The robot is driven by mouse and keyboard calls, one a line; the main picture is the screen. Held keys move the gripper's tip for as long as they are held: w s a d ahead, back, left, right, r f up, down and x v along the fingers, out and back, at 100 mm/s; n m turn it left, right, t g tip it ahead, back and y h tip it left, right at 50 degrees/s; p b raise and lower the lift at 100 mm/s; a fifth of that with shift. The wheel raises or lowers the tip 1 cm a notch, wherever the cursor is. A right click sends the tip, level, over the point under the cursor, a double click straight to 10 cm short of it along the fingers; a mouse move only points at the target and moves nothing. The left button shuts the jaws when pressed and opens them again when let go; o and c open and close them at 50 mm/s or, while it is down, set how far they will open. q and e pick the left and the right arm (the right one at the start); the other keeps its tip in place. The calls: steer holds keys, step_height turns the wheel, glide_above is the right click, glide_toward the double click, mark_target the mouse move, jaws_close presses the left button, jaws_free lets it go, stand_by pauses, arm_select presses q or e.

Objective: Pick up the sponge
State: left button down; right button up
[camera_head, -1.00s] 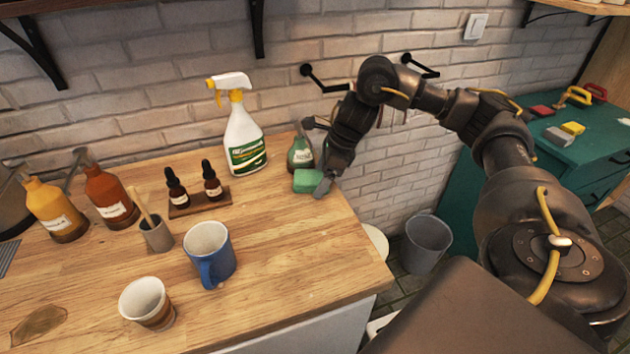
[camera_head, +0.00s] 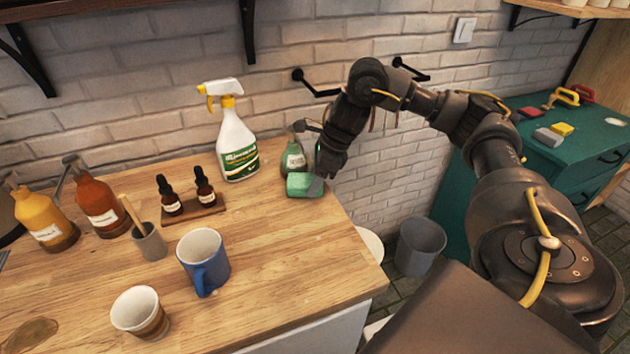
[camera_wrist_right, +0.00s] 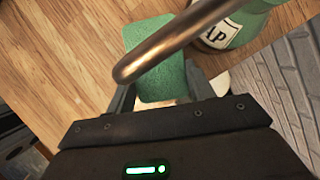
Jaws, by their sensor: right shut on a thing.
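The green sponge (camera_head: 299,184) is at the right end of the wooden counter, just in front of the green soap bottle (camera_head: 294,161). My right gripper (camera_head: 315,186) is shut on the sponge. In the right wrist view the sponge (camera_wrist_right: 158,77) sits between the two fingers (camera_wrist_right: 160,92), and the bottle's metal spout crosses in front of part of it. I cannot tell whether the sponge touches the counter. My left gripper is not in view.
A white spray bottle (camera_head: 236,145) stands left of the soap bottle. The counter's right front is clear. A grey bin (camera_head: 419,246) stands on the floor.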

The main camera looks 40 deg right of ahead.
mark_target(308, 181)
steer(key=shift+r, duration=0.45)
steer(key=r, duration=0.1)
steer(key=r+p, duration=0.1)
steer(key=r, duration=0.1)
steer(key=shift+s, duration=0.3)
steer(key=s+a+r+p, duration=0.2)
steer(key=s+r, duration=0.6)
steer(key=s, duration=0.5)
steer(key=shift+a+r+p, duration=0.3)
steer(key=shift+a+p, duration=0.1)
steer(key=shift+p, duration=0.25)
steer(key=shift+s, duration=0.1)
